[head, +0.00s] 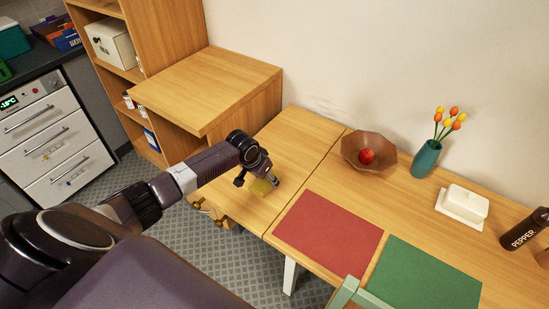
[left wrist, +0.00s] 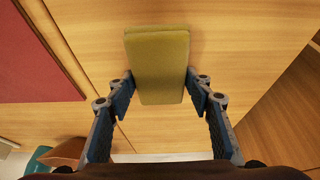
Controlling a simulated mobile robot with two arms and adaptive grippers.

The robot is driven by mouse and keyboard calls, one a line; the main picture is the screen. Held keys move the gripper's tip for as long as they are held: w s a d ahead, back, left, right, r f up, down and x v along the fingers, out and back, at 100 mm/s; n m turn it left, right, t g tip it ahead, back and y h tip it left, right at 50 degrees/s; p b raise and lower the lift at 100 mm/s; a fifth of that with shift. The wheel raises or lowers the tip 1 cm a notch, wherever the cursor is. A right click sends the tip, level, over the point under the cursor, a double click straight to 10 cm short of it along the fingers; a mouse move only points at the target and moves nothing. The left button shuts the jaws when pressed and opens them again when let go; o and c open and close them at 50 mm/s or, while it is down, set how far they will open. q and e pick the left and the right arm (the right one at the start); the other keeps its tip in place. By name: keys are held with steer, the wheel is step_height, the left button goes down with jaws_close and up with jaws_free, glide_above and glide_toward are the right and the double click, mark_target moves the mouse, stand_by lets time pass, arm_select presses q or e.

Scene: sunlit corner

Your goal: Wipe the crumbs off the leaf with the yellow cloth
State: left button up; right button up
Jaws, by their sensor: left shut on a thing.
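The leaf (head: 299,140) is the wooden left end of the table, set off by a seam. My left gripper (head: 266,186) is over the leaf's front part in the head view. It is shut on the yellow cloth (head: 260,188), a flat folded pad, which also shows between the fingers in the left wrist view (left wrist: 160,65). Wood of the leaf (left wrist: 235,40) shows around the cloth there. I cannot tell whether the cloth touches the leaf. I can make out no crumbs in either view; the arm and cloth hide part of the leaf. My right gripper is out of view.
Right of the seam lie a red mat (head: 328,232) and a green mat (head: 424,278). Behind them stand a brown bowl (head: 384,146) with a red fruit, a teal vase (head: 426,160) and a white butter dish (head: 463,203). A wooden shelf unit (head: 205,90) stands close behind the leaf.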

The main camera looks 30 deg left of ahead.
arm_select(q)
step_height(320, 180, up, 3)
steer(key=shift+w+f+p, duration=0.1)
steer(key=shift+f+p, duration=0.1)
steer(key=shift+p, duration=0.15)
steer(key=shift+a+r+p, duration=0.3)
steer(key=shift+r+p, duration=0.65)
steer(key=shift+p, duration=0.2)
steer(key=shift+d+r+p, duration=0.1)
steer(key=shift+r+p, duration=1.45)
steer(key=shift+r, duration=0.1)
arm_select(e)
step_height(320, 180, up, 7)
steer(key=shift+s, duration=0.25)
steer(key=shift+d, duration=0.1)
